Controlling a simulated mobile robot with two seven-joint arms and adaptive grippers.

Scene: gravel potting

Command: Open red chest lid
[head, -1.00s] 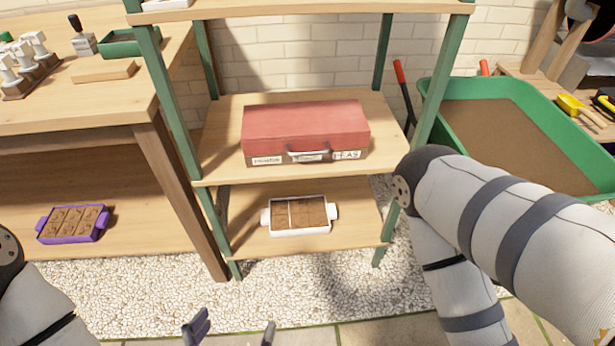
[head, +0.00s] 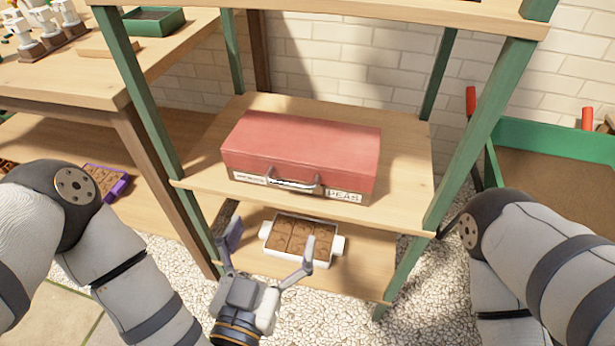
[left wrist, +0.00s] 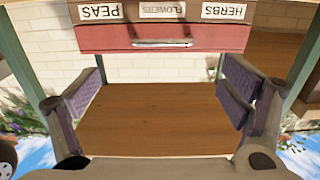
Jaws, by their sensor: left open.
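The red chest (head: 302,150) sits shut on the middle shelf (head: 405,165) of the green-legged rack. Its front carries a metal handle (head: 294,185) and paper labels, one reading PEAS. My left gripper (head: 268,250) is open and empty, in front of and below the chest, before the lower shelf. In the left wrist view the chest front (left wrist: 200,37) appears upside down at the top, with its handle (left wrist: 161,43) between and beyond my open fingers (left wrist: 160,95). The fingers are apart from the chest. My right gripper is out of view; only the right arm shows.
A white tray of soil blocks (head: 301,237) stands on the lower shelf behind my left gripper. Green rack posts (head: 480,130) flank the chest, and an upper shelf (head: 330,18) overhangs it. A purple tray (head: 106,181) is at left, a green soil bin (head: 545,137) at right.

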